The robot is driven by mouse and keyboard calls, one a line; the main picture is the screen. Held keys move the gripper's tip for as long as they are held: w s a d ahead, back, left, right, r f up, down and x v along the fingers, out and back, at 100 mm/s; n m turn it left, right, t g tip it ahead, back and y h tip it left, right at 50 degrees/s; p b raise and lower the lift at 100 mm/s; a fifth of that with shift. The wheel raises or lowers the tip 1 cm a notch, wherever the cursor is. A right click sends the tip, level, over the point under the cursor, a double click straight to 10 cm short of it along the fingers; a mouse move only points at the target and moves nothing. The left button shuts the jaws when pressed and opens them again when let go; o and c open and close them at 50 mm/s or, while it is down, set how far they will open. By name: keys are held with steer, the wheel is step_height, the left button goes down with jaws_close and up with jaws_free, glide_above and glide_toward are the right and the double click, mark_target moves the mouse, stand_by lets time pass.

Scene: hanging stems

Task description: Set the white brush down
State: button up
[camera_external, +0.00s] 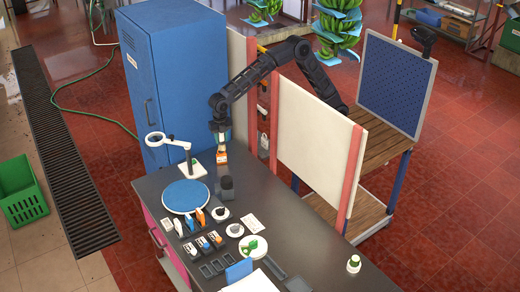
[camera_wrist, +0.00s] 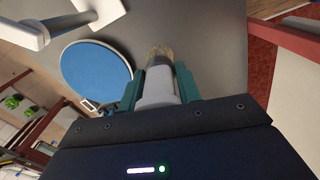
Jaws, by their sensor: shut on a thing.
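My gripper (camera_wrist: 160,72) is shut on the white brush (camera_wrist: 158,92), between two teal fingers in the wrist view. The brush's pale body is between the fingers and its tan bristles point away from the wrist. In the external view my gripper (camera_external: 222,148) hangs over the far part of the dark bench (camera_external: 290,228), apparently above its surface. The brush is too small there to make out clearly; an orange and white patch shows at the gripper's end.
A round blue mat (camera_external: 185,196) and a white magnifier lamp (camera_external: 196,168) are left of my gripper. Several small tools, cups and a plate (camera_external: 253,247) fill the nearer bench. A cream panel (camera_external: 315,140) stands at the right.

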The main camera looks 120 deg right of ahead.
steer(key=s+d+n, duration=0.2)
steer(key=s+d, duration=0.1)
steer(key=s, duration=1.4)
steer(key=f, duration=2)
steer(key=shift+s+d, duration=0.1)
steer(key=shift+s, duration=0.15)
steer(key=shift+f, duration=0.2)
steer(key=o, duration=1)
